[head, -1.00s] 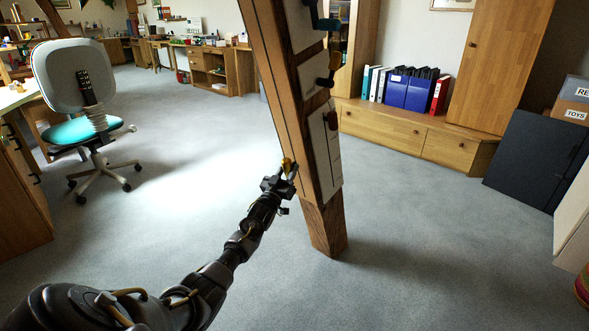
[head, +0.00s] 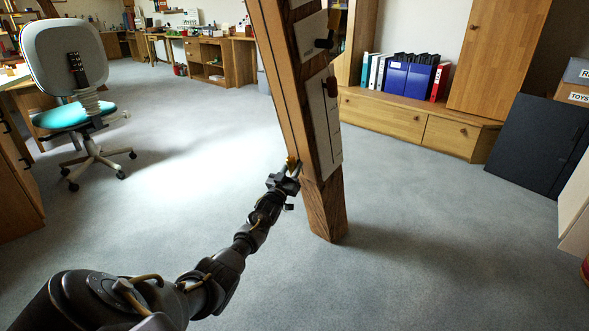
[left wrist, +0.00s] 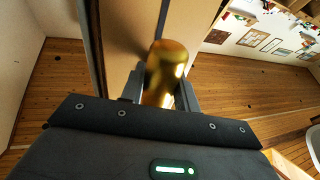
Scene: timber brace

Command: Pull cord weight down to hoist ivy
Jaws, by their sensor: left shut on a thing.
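The cord weight (left wrist: 164,68) is a brass-coloured cylinder between the fingers of my left gripper (left wrist: 160,92) in the left wrist view. In the head view my left gripper (head: 288,172) is shut on it, at the left side of the timber brace (head: 326,210), low down near the end of the boards. Only a little of the weight shows there. A cord runs too thin to make out. The ivy is not in view. My right gripper is not in view.
An office chair (head: 72,75) stands at the left. A low wooden cabinet (head: 400,121) with binders stands behind the brace. A dark panel (head: 540,146) leans at the right. The carpet around the brace is clear.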

